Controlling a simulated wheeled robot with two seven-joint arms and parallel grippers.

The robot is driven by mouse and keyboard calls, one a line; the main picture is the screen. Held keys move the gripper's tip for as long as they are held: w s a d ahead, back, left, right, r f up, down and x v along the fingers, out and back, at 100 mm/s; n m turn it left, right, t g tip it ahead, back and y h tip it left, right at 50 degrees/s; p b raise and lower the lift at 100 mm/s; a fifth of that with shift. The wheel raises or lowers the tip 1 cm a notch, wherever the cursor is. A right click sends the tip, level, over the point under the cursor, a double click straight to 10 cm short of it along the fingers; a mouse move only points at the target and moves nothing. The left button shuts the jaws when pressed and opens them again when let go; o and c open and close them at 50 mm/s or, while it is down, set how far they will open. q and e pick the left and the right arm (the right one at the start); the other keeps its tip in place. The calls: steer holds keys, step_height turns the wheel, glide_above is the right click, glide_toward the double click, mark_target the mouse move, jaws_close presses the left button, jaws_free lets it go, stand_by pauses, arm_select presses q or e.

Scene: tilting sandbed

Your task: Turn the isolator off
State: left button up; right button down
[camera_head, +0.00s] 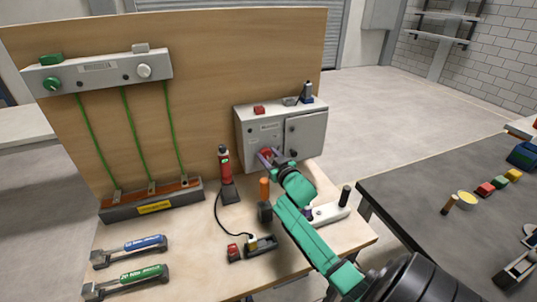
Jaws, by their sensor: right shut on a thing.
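The isolator's red handle (265,152) is on the front of a grey cabinet (252,128), left of its door, and is mostly hidden by my gripper. My right gripper (266,158) reaches up from the lower right with its green arm and is shut on the handle. The handle's exact angle is too small and covered to tell. My left gripper is not in view.
The cabinet stands against a wooden backboard (220,60). On the bench are a red bottle (224,166), blue (145,244) and green (143,276) torque tools, and a cabled block (262,243). A grey table (425,205) with small blocks stands right.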

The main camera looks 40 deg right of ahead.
steer(key=n, duration=0.3)
steer(key=shift+a, duration=0.1)
stand_by(0.5)
steer(key=shift+c, duration=1.4)
jaws_free()
steer(key=b+v, duration=0.2)
steer(key=v, duration=1.2)
steer(key=shift+s+a+r, duration=0.15)
steer(key=shift+s+a, duration=0.1)
steer(key=shift+a, duration=0.05)
